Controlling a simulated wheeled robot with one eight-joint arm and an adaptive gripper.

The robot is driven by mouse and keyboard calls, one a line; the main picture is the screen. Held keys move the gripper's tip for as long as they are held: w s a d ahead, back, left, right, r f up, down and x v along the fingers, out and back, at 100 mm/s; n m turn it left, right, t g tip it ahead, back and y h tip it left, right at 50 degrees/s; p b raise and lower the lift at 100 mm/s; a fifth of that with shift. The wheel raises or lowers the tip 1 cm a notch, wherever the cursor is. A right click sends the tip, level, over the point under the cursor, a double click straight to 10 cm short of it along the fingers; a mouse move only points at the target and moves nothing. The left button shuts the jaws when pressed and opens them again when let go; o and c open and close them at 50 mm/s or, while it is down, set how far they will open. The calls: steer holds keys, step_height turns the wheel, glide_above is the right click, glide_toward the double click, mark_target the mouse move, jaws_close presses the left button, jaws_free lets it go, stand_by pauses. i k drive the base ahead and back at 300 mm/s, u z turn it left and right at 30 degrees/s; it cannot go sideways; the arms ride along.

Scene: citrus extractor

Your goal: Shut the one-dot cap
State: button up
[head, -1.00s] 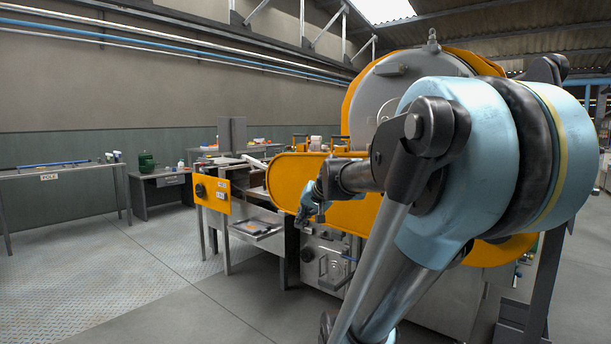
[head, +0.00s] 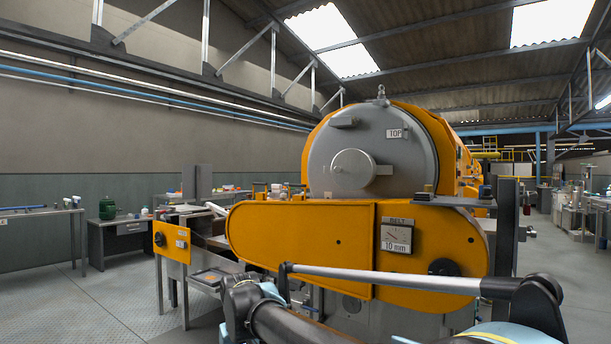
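The one-dot cap cannot be made out in the head view; no dot markings are readable. The citrus extractor (head: 330,233) stands ahead, with a long orange cover across its front. Its round grey end door (head: 340,135) carries a TOP label and a hub. My arm crosses the bottom of the view, with its pale rod in front of the orange cover, and hides much of the machine's lower front. My gripper's fingers do not show.
An orange-fronted side bench (head: 171,240) with a small tray (head: 208,278) stands left of the machine. Tables stand along the left wall. The floor at lower left is clear.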

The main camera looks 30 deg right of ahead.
mark_target(353, 169)
steer(key=u, duration=0.9)
steer(key=k, duration=1.3)
steer(key=z, duration=0.7)
steer(key=i, duration=1)
